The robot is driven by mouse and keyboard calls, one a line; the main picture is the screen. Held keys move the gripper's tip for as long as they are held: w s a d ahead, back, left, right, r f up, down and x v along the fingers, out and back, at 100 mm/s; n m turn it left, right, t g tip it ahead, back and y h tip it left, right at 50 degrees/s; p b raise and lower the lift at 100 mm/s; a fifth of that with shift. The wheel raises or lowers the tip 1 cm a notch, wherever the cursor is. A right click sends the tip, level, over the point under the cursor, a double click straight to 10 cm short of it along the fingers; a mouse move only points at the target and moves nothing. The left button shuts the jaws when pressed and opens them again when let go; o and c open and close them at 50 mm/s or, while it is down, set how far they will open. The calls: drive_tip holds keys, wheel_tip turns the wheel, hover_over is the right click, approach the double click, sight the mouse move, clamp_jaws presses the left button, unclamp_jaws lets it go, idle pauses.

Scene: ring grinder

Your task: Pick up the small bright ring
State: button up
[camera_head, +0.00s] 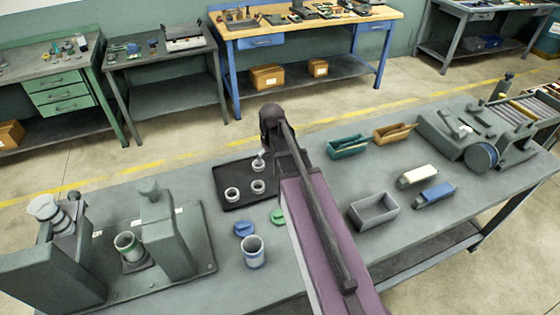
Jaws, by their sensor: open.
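A black tray (222,170) lies on the grey workbench and holds pale rings. One ring (232,194) is at the front left, another ring (258,187) is to its right, and a third ring (258,164) is behind that one. They look similar in size, so I cannot tell which is the small bright one. My arm crosses the tray's right side and hides that part. My gripper (263,154) shows only as a small bit beside the arm, just above the rear ring. It is open; whether it touches that ring is unclear.
Green and blue lids and a blue-banded cup (254,252) stand in front of the tray. A grinder fixture (165,235) is at left. An empty grey bin (373,210), small trays, two blocks and a machine (465,135) are right of my arm.

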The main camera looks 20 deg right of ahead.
drive_tip(key=w+d+n, duration=0.1)
drive_tip(key=w+d, duration=0.8)
drive_tip(key=w, duration=0.2)
drive_tip(key=shift+d+f+t+b, duration=0.3)
drive_tip(key=shift+f, duration=0.05)
drive_tip(key=shift+w+f, duration=0.1)
drive_tip(key=f+b, duration=0.2)
drive_tip(key=b, duration=0.1)
drive_tip(key=f+b, duration=0.2)
drive_tip(key=f, duration=0.1)
drive_tip(key=w+f+b, duration=0.1)
drive_tip(key=f+b, duration=0.2)
drive_tip(key=shift+a+f+b, duration=0.1)
drive_tip(key=shift+f+b, duration=0.1)
drive_tip(key=shift+b, duration=0.1)
drive_tip(key=shift+w+a+f+b, duration=0.1)
drive_tip(key=shift+w+f+b, duration=0.1)
drive_tip(key=shift+f+b, duration=1.1)
drive_tip(key=shift+w+a+f+b, duration=0.1)
drive_tip(key=shift+w+f+b, duration=0.1)
drive_tip(key=shift+f+b, duration=1.1)
drive_tip(key=c, duration=1.2)
